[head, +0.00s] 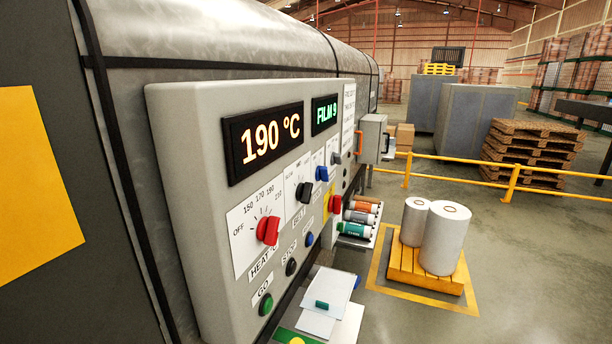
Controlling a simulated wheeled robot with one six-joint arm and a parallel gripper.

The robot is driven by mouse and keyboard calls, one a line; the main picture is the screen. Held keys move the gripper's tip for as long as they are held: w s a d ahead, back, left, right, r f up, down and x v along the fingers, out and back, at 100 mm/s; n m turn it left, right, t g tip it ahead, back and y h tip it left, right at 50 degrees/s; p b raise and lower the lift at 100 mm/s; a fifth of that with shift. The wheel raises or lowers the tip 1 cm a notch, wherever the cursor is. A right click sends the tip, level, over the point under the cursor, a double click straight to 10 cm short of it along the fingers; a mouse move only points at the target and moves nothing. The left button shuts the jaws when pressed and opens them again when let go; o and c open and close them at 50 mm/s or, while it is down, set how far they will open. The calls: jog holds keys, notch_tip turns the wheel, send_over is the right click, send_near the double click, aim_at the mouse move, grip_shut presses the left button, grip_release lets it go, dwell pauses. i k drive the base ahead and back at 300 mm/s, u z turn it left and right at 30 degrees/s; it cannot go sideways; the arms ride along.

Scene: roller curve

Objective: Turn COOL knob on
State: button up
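A grey control panel (205,150) fills the left middle of the head view, seen at a steep angle. A blue knob (322,173) sits on a white plate right of a black knob (304,192). The small label by the blue knob is too foreshortened for me to read surely, so I cannot confirm that it is the COOL knob. Its pointer setting is also unclear. A large red knob (267,231) labelled HEAT is at the left. A red knob (335,203) on a yellow plate and a grey knob (336,158) are further right. My gripper is not in view.
Green (266,304), black (291,267) and blue (309,239) buttons line the lower panel. A shelf with rolls (357,230) juts out beyond. White rolls (446,238) stand on a yellow pallet; floor around it is clear.

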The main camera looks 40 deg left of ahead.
aim_at(323, 173)
jog(key=u, duration=1.5)
jog(key=k, duration=1.25)
jog(key=z, duration=0.75)
jog(key=i, duration=1.5)
jog(key=u, duration=0.85)
jog(key=i, duration=0.65)
jog(key=u, duration=0.75)
